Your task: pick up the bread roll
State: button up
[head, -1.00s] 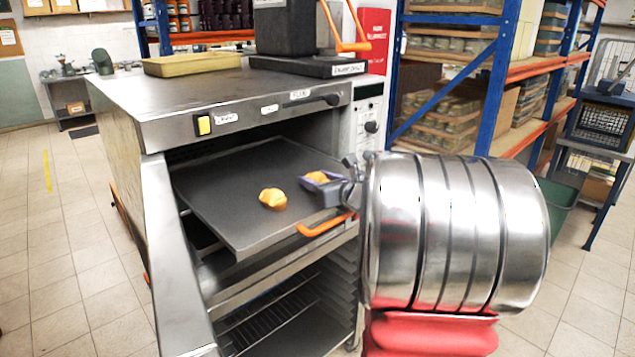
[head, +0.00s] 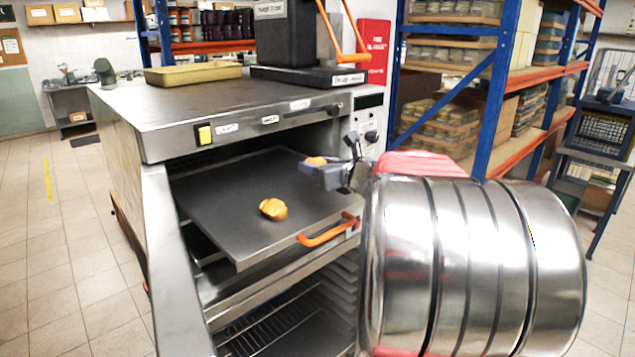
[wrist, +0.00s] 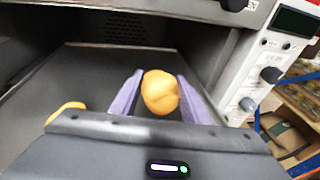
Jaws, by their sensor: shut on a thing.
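A golden bread roll (wrist: 161,92) sits between the two purple fingers of my gripper (wrist: 155,95) in the wrist view. In the head view my gripper (head: 322,172) is shut on this roll (head: 316,161), of which only the top shows. It is held above the right side of the dark oven tray. A second bread roll (head: 273,209) lies on the tray, left of and below my gripper; it also shows at the left in the wrist view (wrist: 66,111).
The dark tray (head: 225,205) with an orange handle (head: 328,231) sticks out of the open steel oven (head: 240,108). The oven's control panel (head: 367,125) is close to my gripper's right. A grinder-like machine with an orange handle and a yellow tin (head: 193,72) stand on the oven top.

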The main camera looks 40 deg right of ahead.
aim_at(318, 158)
jog(key=shift+r, duration=1.55)
